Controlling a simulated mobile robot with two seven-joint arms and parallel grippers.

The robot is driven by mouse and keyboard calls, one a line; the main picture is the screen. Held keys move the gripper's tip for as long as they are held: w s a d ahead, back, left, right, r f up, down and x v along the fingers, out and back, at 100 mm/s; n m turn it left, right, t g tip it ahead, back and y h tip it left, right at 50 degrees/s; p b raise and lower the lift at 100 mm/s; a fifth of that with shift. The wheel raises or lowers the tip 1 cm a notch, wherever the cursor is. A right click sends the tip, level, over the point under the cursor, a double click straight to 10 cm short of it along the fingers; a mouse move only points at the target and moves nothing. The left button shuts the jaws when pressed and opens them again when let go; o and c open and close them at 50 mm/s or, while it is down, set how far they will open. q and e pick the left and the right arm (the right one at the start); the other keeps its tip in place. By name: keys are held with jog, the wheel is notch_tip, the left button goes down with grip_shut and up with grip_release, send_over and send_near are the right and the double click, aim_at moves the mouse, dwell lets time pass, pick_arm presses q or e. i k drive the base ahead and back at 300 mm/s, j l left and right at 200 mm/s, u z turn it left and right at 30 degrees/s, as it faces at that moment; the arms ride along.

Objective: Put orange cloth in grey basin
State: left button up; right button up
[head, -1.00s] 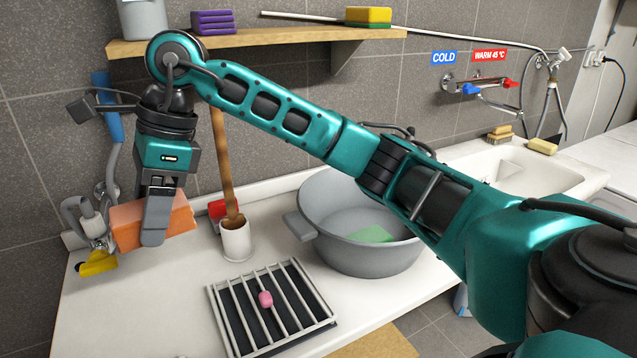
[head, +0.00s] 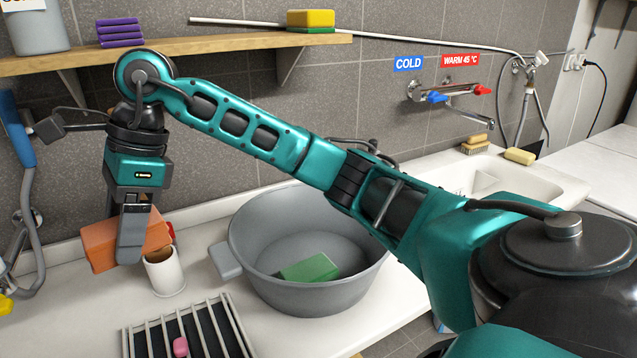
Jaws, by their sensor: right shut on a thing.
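My right gripper (head: 131,240) hangs downward at the left of the head view, shut on the orange cloth (head: 105,245), a folded block shape. The cloth is held above the counter, in front of part of a white cup. The grey basin (head: 300,296) stands on the counter to the right of the gripper, with a handle on its left side. A green block-like item (head: 310,268) lies inside it. My right arm crosses above and partly hides the basin's far and right rim. My left gripper is out of view.
The white cup (head: 165,277) stands between cloth and basin. A rack (head: 195,335) with a pink item (head: 181,346) lies in front. A wooden shelf (head: 200,52) holds purple cloths (head: 120,33) and a yellow-green sponge (head: 311,20). A sink (head: 545,185) is at right.

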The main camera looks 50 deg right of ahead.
aim_at(300, 256)
jog(key=k+l+u, duration=0.1)
jog(key=l, duration=0.3)
jog(key=k+l+u, duration=0.15)
jog(key=l, duration=0.3)
jog(key=l+u, duration=0.1)
jog(key=l, duration=0.3)
jog(key=k+l+u, duration=0.15)
jog(key=l, duration=0.25)
